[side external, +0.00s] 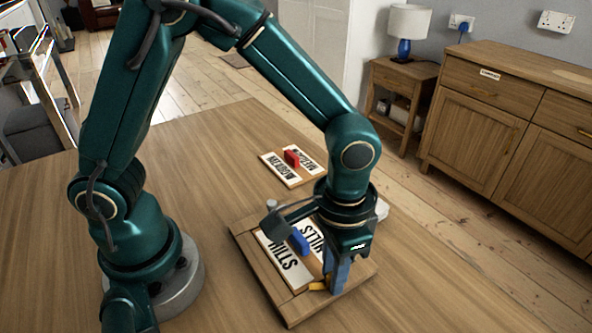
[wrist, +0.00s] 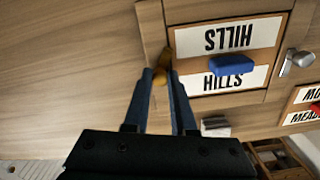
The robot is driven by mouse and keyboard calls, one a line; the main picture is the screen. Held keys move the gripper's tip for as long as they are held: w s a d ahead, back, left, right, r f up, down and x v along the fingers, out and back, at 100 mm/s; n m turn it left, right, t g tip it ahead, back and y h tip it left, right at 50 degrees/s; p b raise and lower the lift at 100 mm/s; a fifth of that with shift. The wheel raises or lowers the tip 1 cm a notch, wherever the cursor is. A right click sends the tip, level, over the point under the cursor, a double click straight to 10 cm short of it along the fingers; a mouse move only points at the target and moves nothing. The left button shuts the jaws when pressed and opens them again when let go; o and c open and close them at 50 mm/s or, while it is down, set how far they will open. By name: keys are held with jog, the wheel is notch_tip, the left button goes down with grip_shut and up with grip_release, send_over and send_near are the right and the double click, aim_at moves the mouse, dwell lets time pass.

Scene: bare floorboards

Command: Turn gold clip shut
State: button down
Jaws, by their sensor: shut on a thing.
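The gold clip (side external: 318,286) sits at the front edge of a wooden framed board (side external: 277,291) in the side view. In the wrist view the gold clip (wrist: 160,79) shows between my fingertips, beside the frame's corner. My gripper (side external: 335,287) points down at that edge and is shut on the clip; its fingers (wrist: 163,76) partly cover it. The board holds a panel with two HILLS labels (wrist: 243,33) and a blue handle (wrist: 232,65). The clip's exact angle is hard to tell.
A silver clip (wrist: 297,61) sits at the panel's opposite edge. A smaller board with MEADOW labels (side external: 282,170) and a red handle (side external: 291,158) lies farther back. A pale block (side external: 382,209) is beside the framed board. The wooden surface at front right is clear.

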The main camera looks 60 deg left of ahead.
jog(key=m, duration=0.6)
jog(key=shift+m, duration=0.3)
jog(key=m, duration=0.5)
jog(key=shift+m, duration=0.4)
jog(key=c, duration=0.7)
grip_release()
jog(key=shift+c, duration=0.2)
jog(key=shift+r, duration=0.1)
jog(key=shift+r, duration=2.5)
